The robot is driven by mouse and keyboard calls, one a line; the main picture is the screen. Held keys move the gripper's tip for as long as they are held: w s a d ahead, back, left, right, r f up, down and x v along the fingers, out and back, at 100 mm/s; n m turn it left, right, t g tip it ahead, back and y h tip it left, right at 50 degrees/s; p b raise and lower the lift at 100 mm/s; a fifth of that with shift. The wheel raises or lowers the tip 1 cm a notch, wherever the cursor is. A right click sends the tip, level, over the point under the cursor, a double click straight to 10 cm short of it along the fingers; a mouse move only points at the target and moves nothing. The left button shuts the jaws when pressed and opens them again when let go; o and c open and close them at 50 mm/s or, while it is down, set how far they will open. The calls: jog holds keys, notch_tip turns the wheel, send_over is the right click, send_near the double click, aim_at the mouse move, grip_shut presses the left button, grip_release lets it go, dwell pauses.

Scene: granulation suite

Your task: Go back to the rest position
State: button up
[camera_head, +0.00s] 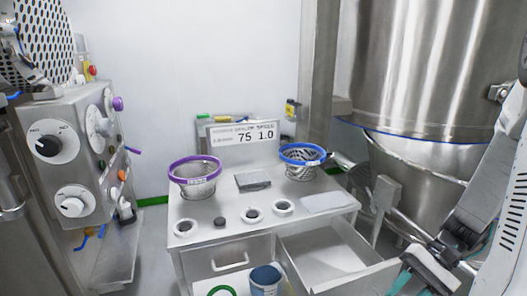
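My arm shows along the right edge as pale and dark grey links. What looks like my gripper (430,271) is at the lower right, to the right of the open drawer (338,254) of a steel cabinet. A teal part shows beside it at the bottom edge. The fingertips are not clear, so I cannot tell whether it is open or shut, or whether it holds anything.
The cabinet top (232,205) carries a purple-rimmed basket (195,170), a blue-rimmed basket (302,155), several rings and a display (244,136). A control panel (75,150) stands left. A large steel vessel (425,75) stands right, close to my arm. A blue cup (265,281) is below.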

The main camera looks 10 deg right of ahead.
jog(key=s+a+r+n+t+h, duration=0.1)
jog(key=a+r+n+h, duration=0.3)
jog(key=r, duration=0.5)
jog(key=s+a+r+n+t+h, duration=0.2)
jog(key=a+r+n+h, duration=0.2)
jog(key=a+r+h, duration=0.2)
notch_tip(320, 180, up, 4)
jog(key=shift+s+a+r+n+t, duration=0.2)
jog(key=shift+s+a+n+t, duration=0.15)
jog(key=shift+a, duration=0.9)
